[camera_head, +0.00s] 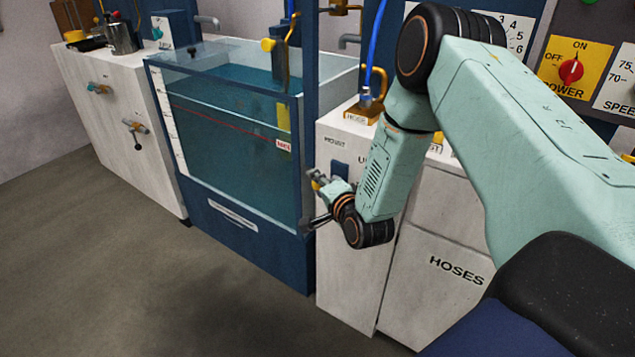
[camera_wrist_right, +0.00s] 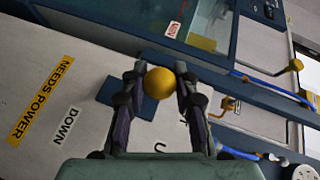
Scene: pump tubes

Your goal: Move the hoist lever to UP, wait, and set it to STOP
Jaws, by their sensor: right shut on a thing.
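The hoist lever's round yellow knob (camera_wrist_right: 158,82) sits between the two fingers of my right gripper (camera_wrist_right: 157,85), which is shut on it. A blue mounting plate (camera_wrist_right: 116,96) shows behind the knob. The lever's shaft is hidden, so I cannot tell its exact setting. A DOWN label (camera_wrist_right: 67,125) is at the left, and part of a "U" label shows below the knob. In the head view my right gripper (camera_head: 321,186) is at the front of the white hoist cabinet (camera_head: 345,270), beside the blue plate (camera_head: 341,172). My left gripper is not in view.
A glass tank (camera_head: 230,140) with blue-green liquid and a red line stands left of the hoist cabinet. A yellow NEEDS POWER sign (camera_wrist_right: 42,101) is on the panel. A red power knob (camera_head: 571,70) is at the upper right. Floor in front is clear.

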